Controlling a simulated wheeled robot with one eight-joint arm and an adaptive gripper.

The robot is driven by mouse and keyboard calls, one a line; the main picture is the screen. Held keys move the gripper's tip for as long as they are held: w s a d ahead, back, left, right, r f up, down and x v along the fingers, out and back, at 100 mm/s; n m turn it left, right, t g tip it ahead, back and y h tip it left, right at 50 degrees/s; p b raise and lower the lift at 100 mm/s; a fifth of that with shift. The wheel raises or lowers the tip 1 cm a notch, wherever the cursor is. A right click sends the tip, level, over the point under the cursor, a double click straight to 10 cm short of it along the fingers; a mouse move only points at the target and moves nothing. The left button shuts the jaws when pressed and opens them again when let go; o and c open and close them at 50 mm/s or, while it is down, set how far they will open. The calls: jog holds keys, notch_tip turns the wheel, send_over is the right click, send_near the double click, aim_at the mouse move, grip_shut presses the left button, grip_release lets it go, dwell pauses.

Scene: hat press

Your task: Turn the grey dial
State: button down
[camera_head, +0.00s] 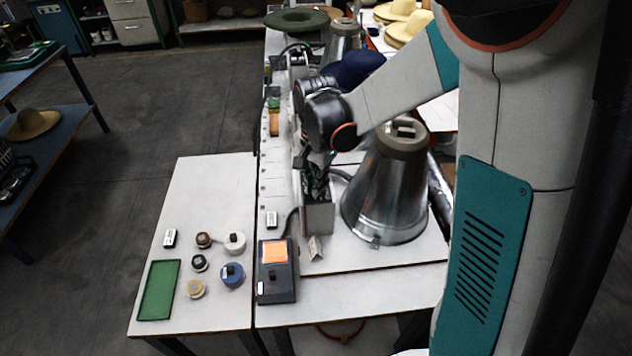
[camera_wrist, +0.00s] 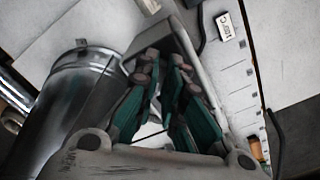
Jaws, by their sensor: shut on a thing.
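My gripper (camera_head: 316,186) points down at the top of a grey control box (camera_head: 319,219) beside the metal cone of the hat press (camera_head: 385,195). In the wrist view, my gripper (camera_wrist: 161,68) has its teal fingers reaching to the box face (camera_wrist: 166,42). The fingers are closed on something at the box. The grey dial is hidden behind the fingertips in both views, so its turn position cannot be read.
A dark console with an orange screen (camera_head: 274,252) stands in front of the box. Several small round pots, one blue (camera_head: 232,276), and a green tray (camera_head: 159,290) lie on the left table. A second metal cone (camera_head: 343,42) stands farther back.

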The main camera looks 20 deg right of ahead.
jog(key=shift+d+n, duration=0.1)
jog(key=shift+n, duration=2.7)
jog(key=c, duration=1.7)
grip_release()
notch_tip(320, 180, up, 12)
